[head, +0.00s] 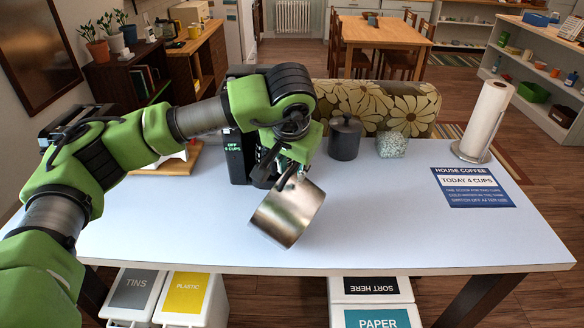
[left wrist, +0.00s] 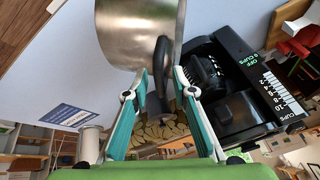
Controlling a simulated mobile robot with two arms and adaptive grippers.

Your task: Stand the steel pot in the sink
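The steel pot (head: 287,213), a shiny cylinder, hangs tilted over the white table in the head view. My left gripper (head: 292,172) is at its upper edge. In the left wrist view the pot (left wrist: 140,35) is at the top, and its dark handle (left wrist: 161,78) runs between the two teal fingers of my left gripper (left wrist: 160,92). The gripper is shut on the handle. In the head view, my gripper and arm partly cover the handle. My right gripper is not in view. No sink shows in either view.
A black coffee machine (head: 238,150) stands close behind the pot. A dark canister (head: 345,139) and a speckled block (head: 392,146) stand at the table's back edge. A paper roll (head: 486,118) and a blue sign (head: 471,187) are at right. The table's front right is clear.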

